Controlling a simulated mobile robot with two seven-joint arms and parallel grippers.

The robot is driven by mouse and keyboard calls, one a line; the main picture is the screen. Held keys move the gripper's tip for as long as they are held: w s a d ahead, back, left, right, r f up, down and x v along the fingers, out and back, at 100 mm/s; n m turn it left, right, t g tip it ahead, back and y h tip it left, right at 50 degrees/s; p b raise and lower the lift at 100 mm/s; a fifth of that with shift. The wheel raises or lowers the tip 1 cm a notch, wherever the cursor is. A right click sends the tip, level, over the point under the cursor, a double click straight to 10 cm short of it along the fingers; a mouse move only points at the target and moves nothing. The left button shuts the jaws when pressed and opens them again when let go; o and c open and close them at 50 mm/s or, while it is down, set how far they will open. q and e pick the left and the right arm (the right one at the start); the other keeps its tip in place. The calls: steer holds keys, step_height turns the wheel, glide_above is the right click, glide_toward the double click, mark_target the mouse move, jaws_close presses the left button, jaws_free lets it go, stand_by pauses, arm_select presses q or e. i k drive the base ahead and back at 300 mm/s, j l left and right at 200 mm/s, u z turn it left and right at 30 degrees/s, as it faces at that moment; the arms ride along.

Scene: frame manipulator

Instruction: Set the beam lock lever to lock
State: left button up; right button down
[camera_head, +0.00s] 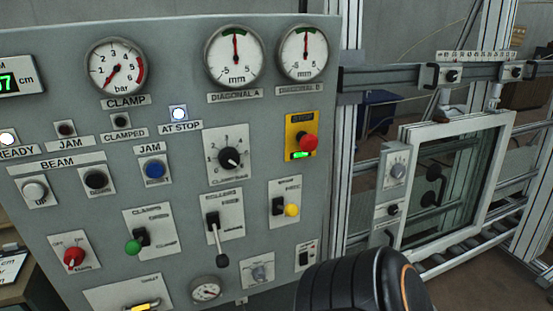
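A grey control panel (120,220) fills the left and middle of the head view. A lever with a long stem and black ball knob (222,260) hangs down from a white plate. A lever with a green knob (133,247) points left and slightly down. A small lever with a yellow knob (292,210) points right. The small plate labels are too blurred to read, so I cannot tell which lever is the beam lock. Neither gripper shows; only a black, orange-ringed part of my arm is at the bottom edge.
Two buttons (35,190) sit under the BEAM label. A red stop button (308,142) is on a yellow plate, and a red knob (74,257) is at lower left. A white-framed glass pane (480,190) stands in a metal frame at right. My arm part is close to the panel's lower right.

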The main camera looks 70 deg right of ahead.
mark_target(291, 210)
steer(key=z, duration=2.3)
